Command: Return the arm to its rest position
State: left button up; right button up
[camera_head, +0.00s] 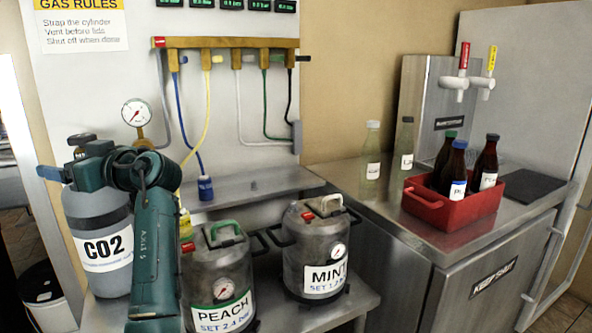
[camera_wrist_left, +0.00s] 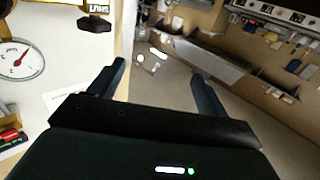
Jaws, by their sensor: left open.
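My left arm (camera_head: 153,255) is teal and rises in front of the CO2 cylinder (camera_head: 100,235) and beside the PEACH keg in the head view. It bends at the top and points left. My right gripper is in neither view.
The PEACH keg (camera_head: 218,270) and MINT keg (camera_head: 315,255) stand on a metal bench. Hoses hang from a brass manifold (camera_head: 225,43) above. A red crate (camera_head: 453,210) with dark bottles sits on the right counter. A round gauge (camera_wrist_left: 20,60) shows in the left wrist view.

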pick_arm(q)
jog(key=s+d+f+m+t+h, duration=0.1)
jog(key=s+d+f+m+h, duration=0.25)
jog(key=f, duration=0.75)
jog(key=s+d+f+m+t+h, duration=0.1)
jog(key=s+d+f+m+h, duration=0.25)
jog(key=f, duration=0.75)
jog(key=s+d+f+m+t+h, duration=0.1)
jog(key=s+f+m+h, duration=0.4)
jog(key=f, duration=0.6)
jog(key=s+d+f+m+g+h, duration=0.2)
jog(key=s+d+f+m+h, duration=0.15)
jog(key=s+d, duration=0.55)
jog(key=s+d+f+m+g+h, duration=0.25)
jog(key=s+d+f, duration=0.2)
jog(key=s, duration=0.85)
jog(key=w+d+r+t+h+p, duration=0.1)
jog(key=w+d+r+t+p, duration=0.2)
jog(key=p, duration=0.5)
jog(key=w+d+r+t+h+p, duration=0.2)
jog(key=w+d+r+t+p, duration=0.1)
jog(key=r+p, duration=0.4)
jog(key=shift+w+d+r+t+p, duration=0.35)
jog(key=shift+w+t+p, duration=0.3)
jog(key=shift+t+p, duration=0.4)
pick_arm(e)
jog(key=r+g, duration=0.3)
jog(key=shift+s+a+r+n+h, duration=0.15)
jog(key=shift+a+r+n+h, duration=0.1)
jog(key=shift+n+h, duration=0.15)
